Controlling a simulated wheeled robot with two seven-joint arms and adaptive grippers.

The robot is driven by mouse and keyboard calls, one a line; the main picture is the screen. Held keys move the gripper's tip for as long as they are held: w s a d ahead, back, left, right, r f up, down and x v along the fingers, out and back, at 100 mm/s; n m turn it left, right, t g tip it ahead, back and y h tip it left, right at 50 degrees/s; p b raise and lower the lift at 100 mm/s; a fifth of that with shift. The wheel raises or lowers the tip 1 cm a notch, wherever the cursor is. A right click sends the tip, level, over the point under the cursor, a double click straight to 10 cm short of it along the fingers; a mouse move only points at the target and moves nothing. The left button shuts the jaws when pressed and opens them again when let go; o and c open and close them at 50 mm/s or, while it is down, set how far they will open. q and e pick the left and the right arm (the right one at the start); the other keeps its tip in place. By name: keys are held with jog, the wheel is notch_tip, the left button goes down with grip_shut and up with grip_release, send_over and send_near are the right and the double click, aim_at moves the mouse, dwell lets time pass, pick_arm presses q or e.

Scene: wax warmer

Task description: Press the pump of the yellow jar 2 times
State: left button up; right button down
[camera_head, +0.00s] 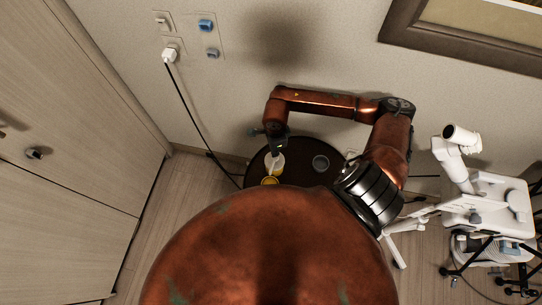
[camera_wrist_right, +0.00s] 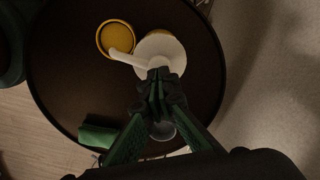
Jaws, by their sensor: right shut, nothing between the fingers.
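The pump jar (camera_head: 275,161) stands on a round dark table, with a white top. In the right wrist view its white pump top (camera_wrist_right: 166,44) has a nozzle (camera_wrist_right: 128,59) pointing left, and a little yellow-orange shows at the top's edge. My right gripper (camera_wrist_right: 158,76) is shut and empty, its fingertips over the near edge of the pump top. I cannot tell whether they touch it. In the head view the right gripper (camera_head: 278,147) points down at the jar. My left gripper is not in view.
A round yellow container (camera_wrist_right: 116,38) sits close beside the jar. A grey round container (camera_head: 320,162) stands right of it on the dark table (camera_head: 304,146). The wall is behind. White wheeled equipment (camera_head: 487,205) stands at right, and a black cable (camera_head: 198,118) hangs at left.

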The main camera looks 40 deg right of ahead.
jog(key=shift+f, duration=0.15)
dwell(0.3)
jog(key=shift+f+b, duration=1.45)
jog(key=shift+f, duration=0.1)
jog(key=shift+r, duration=0.15)
jog(key=shift+r+p, duration=0.85)
jog(key=shift+r, duration=0.7)
jog(key=shift+r+p, duration=1.65)
jog(key=shift+r, duration=1.35)
